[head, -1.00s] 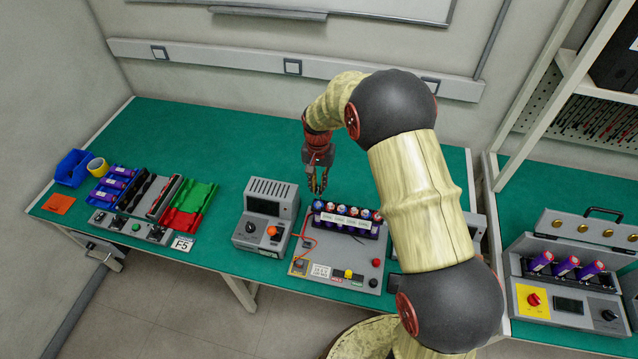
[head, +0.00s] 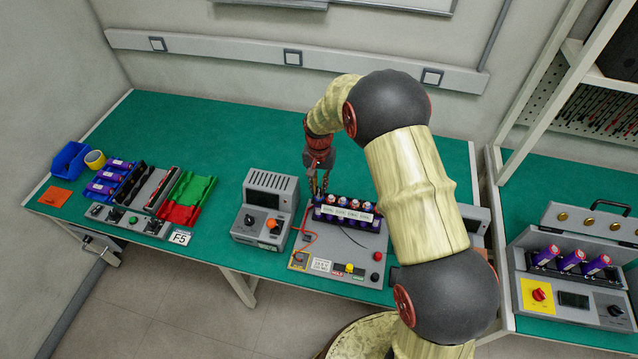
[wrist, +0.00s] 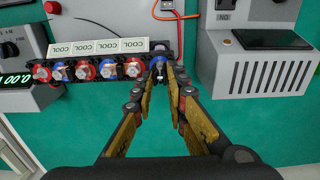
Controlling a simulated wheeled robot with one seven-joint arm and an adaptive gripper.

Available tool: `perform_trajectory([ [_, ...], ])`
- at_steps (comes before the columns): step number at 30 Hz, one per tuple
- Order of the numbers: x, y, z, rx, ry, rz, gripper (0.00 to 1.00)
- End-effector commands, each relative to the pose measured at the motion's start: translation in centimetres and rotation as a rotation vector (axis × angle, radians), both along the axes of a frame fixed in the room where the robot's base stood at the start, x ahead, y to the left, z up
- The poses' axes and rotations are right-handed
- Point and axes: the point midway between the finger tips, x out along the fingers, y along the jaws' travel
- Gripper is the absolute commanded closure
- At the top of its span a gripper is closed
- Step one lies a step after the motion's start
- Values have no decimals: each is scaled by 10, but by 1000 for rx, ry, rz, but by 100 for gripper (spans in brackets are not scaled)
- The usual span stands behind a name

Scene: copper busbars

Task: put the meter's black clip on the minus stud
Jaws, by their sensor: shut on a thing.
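The row of cells (head: 356,221) stands on a grey board (head: 328,249), with red and blue rings around its studs. In the wrist view, the row (wrist: 92,72) ends at a blue-ringed stud (wrist: 158,58). My gripper (head: 317,193) is at the left end of the row in the head view. In the wrist view, its fingertips (wrist: 165,72) are closed together at that end stud. They are shut on a small dark piece, apparently the black clip, mostly hidden by the fingers. I cannot tell whether it touches the stud. The grey meter (head: 264,212) stands to the left.
A red lead (head: 304,229) runs from the meter to the board. A tray with cells and red and green holders (head: 185,197) lies at the left. A second bench with a cell tester (head: 572,283) is at the right. The green bench top (head: 225,145) behind the meter is clear.

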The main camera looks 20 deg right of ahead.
Motion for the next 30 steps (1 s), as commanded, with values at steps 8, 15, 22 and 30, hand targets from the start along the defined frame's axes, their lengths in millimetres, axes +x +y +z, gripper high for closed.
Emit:
perform_trajectory([
  [8,0,0,-3,0,-1,0,100],
  [15,0,0,-5,0,0,0,100],
  [22,0,0,-10,0,-1,0,85],
  [30,0,0,-10,0,0,0,69],
])
